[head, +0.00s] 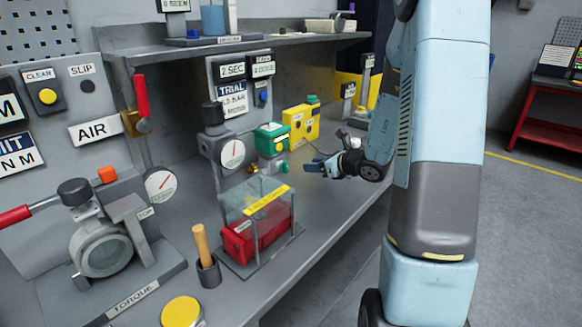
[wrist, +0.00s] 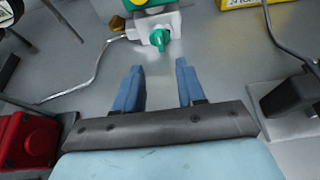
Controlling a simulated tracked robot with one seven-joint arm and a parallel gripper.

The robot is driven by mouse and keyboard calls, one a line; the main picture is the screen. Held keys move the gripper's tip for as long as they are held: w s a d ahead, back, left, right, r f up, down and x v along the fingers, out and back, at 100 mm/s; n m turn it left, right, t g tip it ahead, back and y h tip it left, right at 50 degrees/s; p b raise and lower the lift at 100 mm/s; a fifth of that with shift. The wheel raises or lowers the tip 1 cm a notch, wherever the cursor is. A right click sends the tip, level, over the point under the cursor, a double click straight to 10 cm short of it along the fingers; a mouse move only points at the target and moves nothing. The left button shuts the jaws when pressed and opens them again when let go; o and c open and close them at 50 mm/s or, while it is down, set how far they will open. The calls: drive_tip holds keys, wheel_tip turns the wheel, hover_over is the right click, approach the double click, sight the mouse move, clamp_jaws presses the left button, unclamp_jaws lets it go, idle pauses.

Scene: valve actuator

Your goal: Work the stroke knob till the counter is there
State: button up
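A green knob (wrist: 159,39) sticks out of a pale block (wrist: 146,22) at the top middle of the wrist view. It also shows in the head view (head: 283,168), below a green unit (head: 270,139). It may be the stroke knob, but I can read no label on it. My gripper (wrist: 159,80) is open and empty, with its two blue fingers apart and pointing toward the knob. A gap separates the fingertips from the knob. In the head view my gripper (head: 311,166) is just right of the knob. I cannot make out a counter reading.
A clear-covered red box (head: 257,238) stands in front of the green unit. A yellow box (head: 301,124) is behind it, and a gauge (head: 232,153) is to its left. A thin cable (wrist: 88,83) runs left of my fingers. A dark device (wrist: 288,98) stands at right.

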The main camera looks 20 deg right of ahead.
sight(285, 168)
drive_tip(key=x, duration=1.1)
clamp_jaws()
